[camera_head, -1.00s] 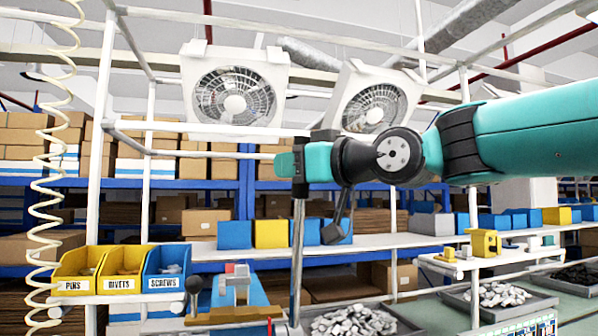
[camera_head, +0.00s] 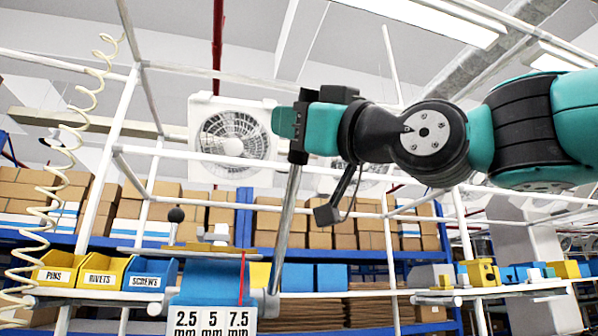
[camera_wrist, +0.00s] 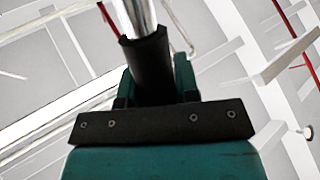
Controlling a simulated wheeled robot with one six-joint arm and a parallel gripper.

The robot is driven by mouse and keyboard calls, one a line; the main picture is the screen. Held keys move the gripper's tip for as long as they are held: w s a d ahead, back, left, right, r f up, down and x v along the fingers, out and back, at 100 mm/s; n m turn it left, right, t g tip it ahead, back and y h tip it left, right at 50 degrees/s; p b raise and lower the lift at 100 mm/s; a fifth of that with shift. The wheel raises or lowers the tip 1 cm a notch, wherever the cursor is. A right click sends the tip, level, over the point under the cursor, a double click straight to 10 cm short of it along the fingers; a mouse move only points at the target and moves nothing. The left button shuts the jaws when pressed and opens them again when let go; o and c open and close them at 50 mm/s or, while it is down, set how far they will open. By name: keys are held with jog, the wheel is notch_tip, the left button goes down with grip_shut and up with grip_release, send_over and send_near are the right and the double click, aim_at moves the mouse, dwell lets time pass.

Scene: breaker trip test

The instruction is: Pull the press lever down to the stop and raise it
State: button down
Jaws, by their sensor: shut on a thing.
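The press lever (camera_head: 286,207) is a bare metal rod with a dark grip at its top. It stands nearly upright, its top leaning slightly right in the head view. Its lower end meets a silver shaft beside the blue press body (camera_head: 212,277). My gripper (camera_head: 298,125) is shut on the lever's top end, high above the press. In the wrist view the dark grip (camera_wrist: 148,68) sits between the fingers, with the shiny rod running away from it. A card with 2.5, 5 and 7.5 mm marks (camera_head: 212,320) shows at the press front. The stop cannot be made out.
Yellow and blue bins labelled pins, rivets and screws (camera_head: 104,272) stand left of the press. A coiled cream hose (camera_head: 62,150) hangs at far left. White frame tubes (camera_head: 111,150) cross around the lever and arm. A black-knobbed stick (camera_head: 176,214) rises behind the press.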

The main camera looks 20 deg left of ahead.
jog(key=s+d+f+n+g+y+b, duration=0.3)
jog(key=s+f+n+b, duration=0.3)
jog(key=b, duration=0.9)
notch_tip(320, 180, down, 3)
jog(key=shift+d+r+g+y+b, duration=0.1)
jog(key=shift+d+g+y+b, duration=0.2)
jog(key=shift+g+y, duration=0.35)
jog(key=shift+s, duration=0.15)
jog(key=c, duration=0.8)
grip_release()
jog(key=shift+c, duration=0.2)
jog(key=shift+d, duration=0.1)
jog(key=b+v, duration=0.6)
jog(key=v, duration=1.1)
jog(key=shift+f, duration=0.25)
